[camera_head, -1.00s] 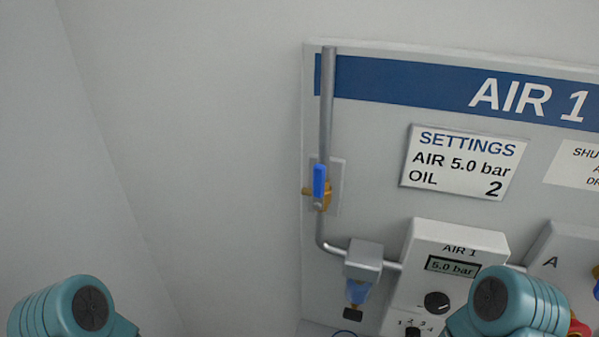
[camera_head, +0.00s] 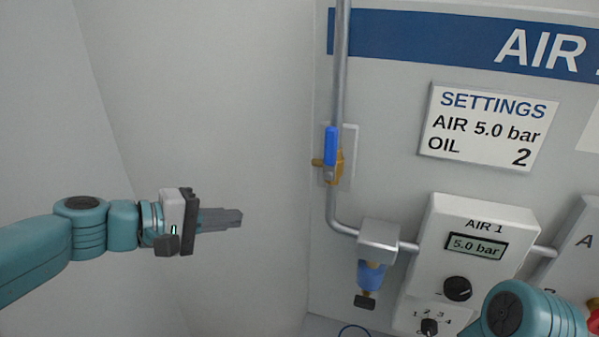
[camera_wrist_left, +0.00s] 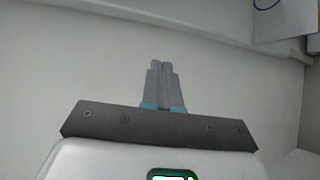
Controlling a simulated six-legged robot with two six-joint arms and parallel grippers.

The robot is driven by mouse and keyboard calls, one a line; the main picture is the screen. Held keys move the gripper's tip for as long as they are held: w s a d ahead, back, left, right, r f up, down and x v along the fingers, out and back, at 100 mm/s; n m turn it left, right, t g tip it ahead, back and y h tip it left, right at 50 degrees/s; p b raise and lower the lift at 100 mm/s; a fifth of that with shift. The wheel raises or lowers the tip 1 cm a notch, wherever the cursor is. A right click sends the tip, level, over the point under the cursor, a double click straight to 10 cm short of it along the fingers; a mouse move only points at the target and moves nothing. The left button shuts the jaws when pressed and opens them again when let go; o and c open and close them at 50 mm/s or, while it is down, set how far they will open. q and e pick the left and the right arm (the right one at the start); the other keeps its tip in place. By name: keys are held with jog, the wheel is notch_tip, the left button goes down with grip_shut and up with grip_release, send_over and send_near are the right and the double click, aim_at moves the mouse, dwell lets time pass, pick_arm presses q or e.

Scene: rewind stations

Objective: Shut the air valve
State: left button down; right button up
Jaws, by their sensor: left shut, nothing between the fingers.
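The air valve (camera_head: 328,168) sits on the vertical grey pipe at the left of the AIR 1 panel. It has a brass body and a blue lever (camera_head: 331,146) that points up, in line with the pipe. My left gripper (camera_head: 240,217) is shut and empty, to the left of the valve and lower in the head view, with its fingers pointing right. Its shut fingers also show in the left wrist view (camera_wrist_left: 163,85), where the valve is not visible. My right gripper is out of view; only part of my right arm shows at the bottom right.
Below the valve the pipe bends right into a filter with a blue bowl (camera_head: 371,276). Right of it is a white unit (camera_head: 433,240) with a display reading 5.0 bar and knobs. A settings card (camera_head: 487,128) hangs above. The space between my left gripper and the panel looks clear.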

pick_arm(q)
jog(key=s+r+m+h, duration=0.2)
jog(key=s+r+h, duration=0.2)
jog(key=r, duration=1.1)
jog(key=shift+s+a+m+t+b, duration=0.2)
jog(key=shift+s+m+t+b, duration=0.15)
jog(key=shift+s, duration=0.25)
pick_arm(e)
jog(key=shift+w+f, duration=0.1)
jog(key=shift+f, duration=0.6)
pick_arm(q)
jog(key=shift+d, duration=0.1)
jog(key=p, duration=0.2)
send_near(330, 155)
jog(key=w+d+r, duration=0.2)
jog(key=w+d, duration=0.2)
jog(key=d, duration=0.1)
jog(key=shift+w+a+f, duration=0.15)
jog(key=shift+w+f, duration=0.1)
jog(key=shift+w, duration=0.1)
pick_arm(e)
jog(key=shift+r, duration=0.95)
pick_arm(q)
jog(key=shift+s+r, duration=0.1)
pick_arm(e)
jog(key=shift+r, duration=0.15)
